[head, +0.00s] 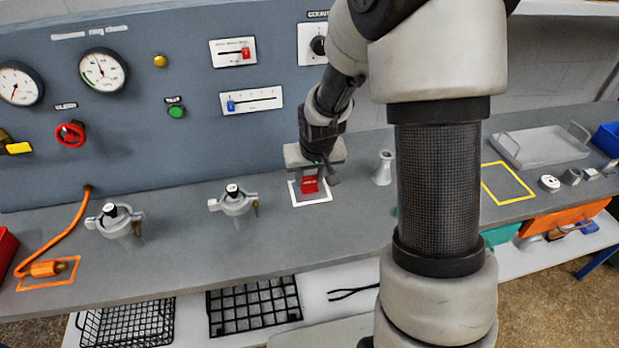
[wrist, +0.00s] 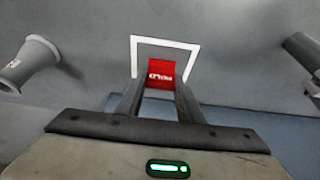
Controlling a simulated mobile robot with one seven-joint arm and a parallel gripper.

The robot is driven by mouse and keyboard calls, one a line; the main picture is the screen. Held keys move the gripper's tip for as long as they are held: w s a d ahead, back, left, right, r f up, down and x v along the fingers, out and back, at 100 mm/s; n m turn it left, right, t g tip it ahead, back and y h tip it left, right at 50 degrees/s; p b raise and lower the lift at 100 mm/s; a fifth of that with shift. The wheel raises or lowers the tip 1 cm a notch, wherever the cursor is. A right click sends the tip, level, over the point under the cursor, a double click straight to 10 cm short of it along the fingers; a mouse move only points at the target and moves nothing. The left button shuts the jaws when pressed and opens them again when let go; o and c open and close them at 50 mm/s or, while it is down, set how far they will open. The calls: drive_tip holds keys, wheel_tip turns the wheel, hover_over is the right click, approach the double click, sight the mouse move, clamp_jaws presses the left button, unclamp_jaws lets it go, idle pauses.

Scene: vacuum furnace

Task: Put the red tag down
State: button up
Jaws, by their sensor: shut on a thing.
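The red tag (head: 310,185) is between the fingers of my gripper (head: 311,180), over the white outlined square (head: 315,202) on the grey bench. In the wrist view the red tag (wrist: 161,75) shows white lettering and sits inside the white outline (wrist: 166,41), between the two fingertips of my gripper (wrist: 160,88). My gripper is shut on the tag. I cannot tell whether the tag touches the bench surface.
A grey cone-shaped fitting (head: 383,168) stands just right of the square. A valve fitting (head: 235,203) stands to the left, with another valve (head: 118,222) farther left. The panel (head: 190,120) rises behind. A yellow outlined square (head: 507,196) on the right is empty.

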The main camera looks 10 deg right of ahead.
drive_tip(key=shift+f, duration=0.25)
drive_tip(key=o, duration=1)
drive_tip(key=shift+r, duration=0.15)
drive_tip(key=shift+r, duration=0.1)
